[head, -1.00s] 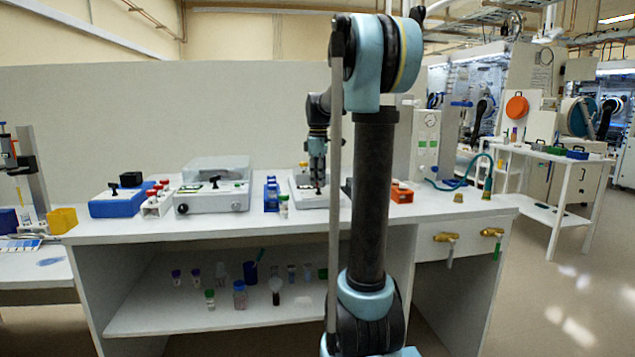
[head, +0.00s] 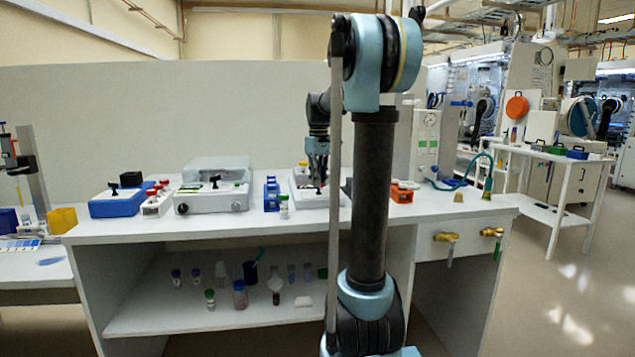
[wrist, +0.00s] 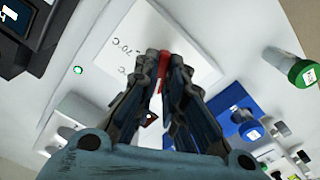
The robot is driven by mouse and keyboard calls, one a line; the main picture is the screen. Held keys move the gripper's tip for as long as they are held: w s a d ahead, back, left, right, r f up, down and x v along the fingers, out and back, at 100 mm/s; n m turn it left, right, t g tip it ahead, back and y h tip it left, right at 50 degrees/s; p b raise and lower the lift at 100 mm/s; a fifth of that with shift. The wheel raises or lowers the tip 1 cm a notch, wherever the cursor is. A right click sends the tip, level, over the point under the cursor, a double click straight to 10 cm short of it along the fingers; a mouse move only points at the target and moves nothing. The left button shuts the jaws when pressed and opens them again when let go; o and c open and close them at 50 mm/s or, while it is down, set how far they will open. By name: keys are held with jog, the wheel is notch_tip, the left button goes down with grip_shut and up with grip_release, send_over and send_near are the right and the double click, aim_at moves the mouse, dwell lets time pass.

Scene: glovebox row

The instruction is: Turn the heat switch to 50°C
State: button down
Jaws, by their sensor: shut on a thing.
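The heat switch (wrist: 163,72) shows as a red piece between my fingers. My gripper (wrist: 164,58) is shut on it, pointing down at the plate. In the head view my gripper (head: 318,180) is small and low over the device. The switch's exact setting cannot be read, and no 50°C mark is legible.
A blue rack (head: 271,195) and a green-capped vial (head: 284,207) stand just left of the device. Further left are a grey lidded instrument (head: 212,199) and a blue box (head: 124,204). An orange block (head: 402,194) is at the right.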

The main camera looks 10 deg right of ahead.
jog(key=shift+w+m, duration=0.1)
jog(key=shift+m, duration=0.4)
jog(key=c, duration=1.7)
grip_release()
jog(key=shift+r, duration=0.1)
notch_tip(320, 180, up, 12)
jog(key=shift+f, duration=0.15)
